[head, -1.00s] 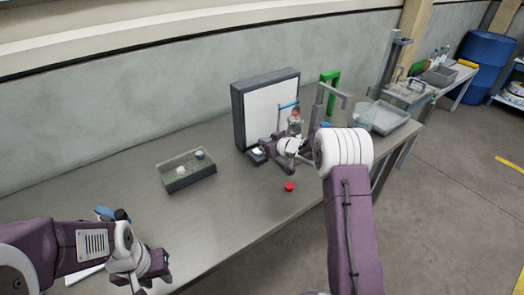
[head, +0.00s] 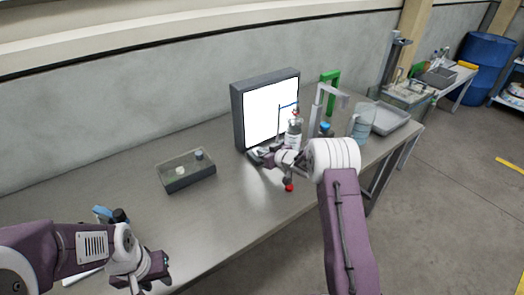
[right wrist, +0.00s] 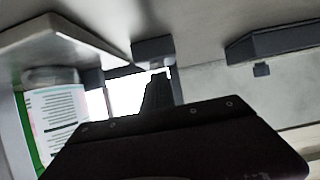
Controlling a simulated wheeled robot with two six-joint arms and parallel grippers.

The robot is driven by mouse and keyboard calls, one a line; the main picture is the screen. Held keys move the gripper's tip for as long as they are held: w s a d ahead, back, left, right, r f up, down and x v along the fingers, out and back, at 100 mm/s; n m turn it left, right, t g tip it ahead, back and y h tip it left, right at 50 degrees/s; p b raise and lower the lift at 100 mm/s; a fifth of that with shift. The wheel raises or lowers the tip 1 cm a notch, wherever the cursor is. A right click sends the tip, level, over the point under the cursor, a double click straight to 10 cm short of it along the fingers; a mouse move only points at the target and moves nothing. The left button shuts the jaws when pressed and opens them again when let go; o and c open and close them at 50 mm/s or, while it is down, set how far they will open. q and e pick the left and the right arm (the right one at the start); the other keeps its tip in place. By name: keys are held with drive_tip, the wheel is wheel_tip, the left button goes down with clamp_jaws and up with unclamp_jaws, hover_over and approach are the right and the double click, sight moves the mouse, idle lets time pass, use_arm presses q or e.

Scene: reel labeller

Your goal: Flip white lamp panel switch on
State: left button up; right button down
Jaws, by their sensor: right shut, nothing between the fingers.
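The white lamp panel (head: 270,112) stands upright in a dark frame at the back of the bench, and its face glows bright white. Part of the lit face also shows in the right wrist view (right wrist: 126,94). A small dark base sits at the panel's foot, and its switch is too small and covered to make out. My right gripper (head: 272,158) is shut and empty, low beside that base; I cannot tell whether it touches it. Its dark body fills the lower right wrist view (right wrist: 158,90). My left gripper (head: 152,280) is at the bench's front left, its fingers unclear.
A clear-lidded tray (head: 187,175) lies left of the panel. A labelled bottle (head: 294,134) and a grey stand are close right of it. A red cap (head: 289,188) lies near my right wrist. A jug (head: 362,122) and grey tray (head: 388,120) stand further right.

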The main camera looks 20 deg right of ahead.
use_arm(q)
drive_tip(key=shift+w+r+p, duration=0.1)
drive_tip(key=shift+r+p, duration=0.55)
drive_tip(key=shift+p, duration=0.05)
use_arm(e)
drive_tip(key=shift+w+r, duration=0.1)
drive_tip(key=shift+r, duration=0.4)
use_arm(q)
drive_tip(key=shift+r, duration=0.2)
use_arm(e)
drive_tip(key=shift+r, duration=0.2)
